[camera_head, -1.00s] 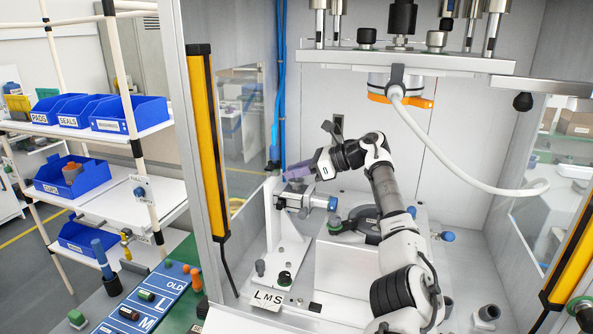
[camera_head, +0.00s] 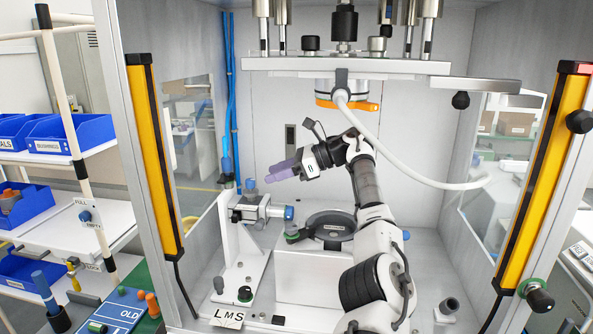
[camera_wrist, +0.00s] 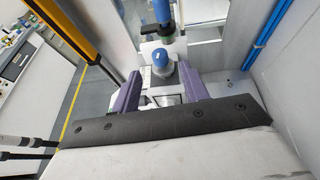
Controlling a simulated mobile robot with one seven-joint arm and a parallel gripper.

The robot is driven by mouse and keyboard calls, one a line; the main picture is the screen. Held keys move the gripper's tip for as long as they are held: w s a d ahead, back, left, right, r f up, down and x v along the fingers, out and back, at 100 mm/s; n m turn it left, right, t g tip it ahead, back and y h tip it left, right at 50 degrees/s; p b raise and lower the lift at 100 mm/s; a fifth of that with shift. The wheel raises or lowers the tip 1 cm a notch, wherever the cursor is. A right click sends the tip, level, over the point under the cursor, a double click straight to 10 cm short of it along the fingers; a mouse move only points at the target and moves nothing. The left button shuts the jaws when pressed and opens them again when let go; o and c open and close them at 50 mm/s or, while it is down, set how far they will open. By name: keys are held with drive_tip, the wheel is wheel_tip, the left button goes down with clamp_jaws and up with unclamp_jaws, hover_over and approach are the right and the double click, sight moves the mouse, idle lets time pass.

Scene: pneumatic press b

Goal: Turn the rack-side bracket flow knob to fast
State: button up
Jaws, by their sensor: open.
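The rack-side bracket (camera_head: 236,262) is a pale upright plate inside the press, on the left toward the rack. It carries a grey cylinder with a blue end knob (camera_head: 289,213) on its right and a small blue fitting (camera_head: 251,185) on top. I cannot tell which blue part is the flow knob, and no setting is readable. My gripper (camera_head: 276,172), with purple fingers, is just above and right of the bracket, apart from it. In the wrist view the fingers (camera_wrist: 159,90) are spread and empty, and a rounded blue knob (camera_wrist: 161,58) shows beyond the gap between them.
A press plate (camera_head: 345,66) with rods and a white hose hangs above. Yellow light-curtain posts (camera_head: 154,155) (camera_head: 545,180) flank the opening. A round dark fixture (camera_head: 332,226) and an LMS label (camera_head: 228,317) sit below. A rack with blue bins (camera_head: 55,137) stands left.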

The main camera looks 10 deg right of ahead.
drive_tip(key=p+v, duration=0.2)
drive_tip(key=v, duration=0.4)
idle(0.3)
